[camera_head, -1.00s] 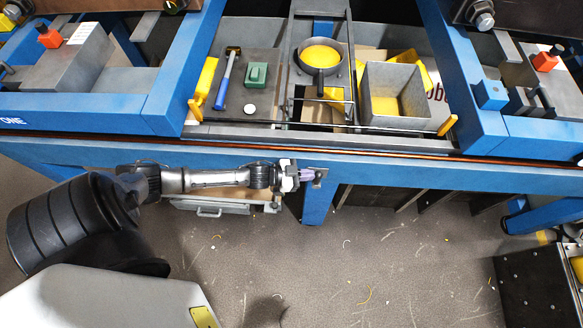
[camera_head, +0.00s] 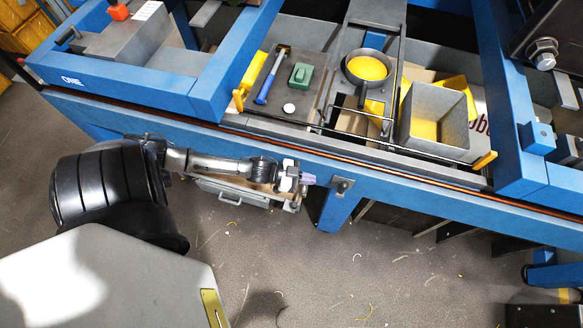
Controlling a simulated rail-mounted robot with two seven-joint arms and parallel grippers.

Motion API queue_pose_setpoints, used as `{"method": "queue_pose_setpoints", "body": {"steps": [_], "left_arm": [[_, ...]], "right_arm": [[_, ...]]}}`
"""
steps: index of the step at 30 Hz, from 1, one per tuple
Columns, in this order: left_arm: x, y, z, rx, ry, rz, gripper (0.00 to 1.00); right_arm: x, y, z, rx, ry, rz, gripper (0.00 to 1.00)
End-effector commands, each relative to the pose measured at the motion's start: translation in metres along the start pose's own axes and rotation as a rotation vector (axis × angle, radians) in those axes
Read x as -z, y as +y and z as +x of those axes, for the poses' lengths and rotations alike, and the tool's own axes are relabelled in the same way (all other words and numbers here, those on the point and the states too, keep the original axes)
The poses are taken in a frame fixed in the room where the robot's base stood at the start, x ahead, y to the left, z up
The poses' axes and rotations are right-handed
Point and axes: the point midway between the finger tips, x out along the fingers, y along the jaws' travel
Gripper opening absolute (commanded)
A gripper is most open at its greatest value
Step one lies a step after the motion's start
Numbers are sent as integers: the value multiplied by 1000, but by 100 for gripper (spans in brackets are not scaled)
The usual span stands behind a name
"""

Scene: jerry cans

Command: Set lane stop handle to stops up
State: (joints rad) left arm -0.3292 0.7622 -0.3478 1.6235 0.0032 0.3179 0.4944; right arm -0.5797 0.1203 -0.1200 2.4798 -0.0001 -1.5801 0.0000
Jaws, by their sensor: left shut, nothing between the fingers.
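A small metal fitting (camera_head: 342,186), which may be the lane stop handle, sits on the front face of the blue beam above a blue leg. Its exact position, up or down, is too small to tell. My left gripper (camera_head: 309,179) points right towards this fitting, with a visible gap between its purplish fingertips and the fitting. It is shut and empty. My right gripper is not in view.
A grey drawer (camera_head: 231,195) lies under my left forearm. The floor in front is open, with scattered scraps.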

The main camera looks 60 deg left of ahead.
Motion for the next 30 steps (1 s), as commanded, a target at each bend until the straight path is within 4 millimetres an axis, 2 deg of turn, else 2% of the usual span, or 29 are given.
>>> {"method": "queue_pose_setpoints", "body": {"steps": [6, 12, 18, 30], "left_arm": [[-2, 0, -33, -1, -1, -1, 0], [-2, 0, -50, 0, 0, -1, 0], [-2, 0, -56, 0, 1, -1, 0], [-2, 0, -56, 0, 1, -1, 0]], "right_arm": [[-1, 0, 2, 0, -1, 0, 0], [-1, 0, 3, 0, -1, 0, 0], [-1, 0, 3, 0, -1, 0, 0], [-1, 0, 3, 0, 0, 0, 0]]}}
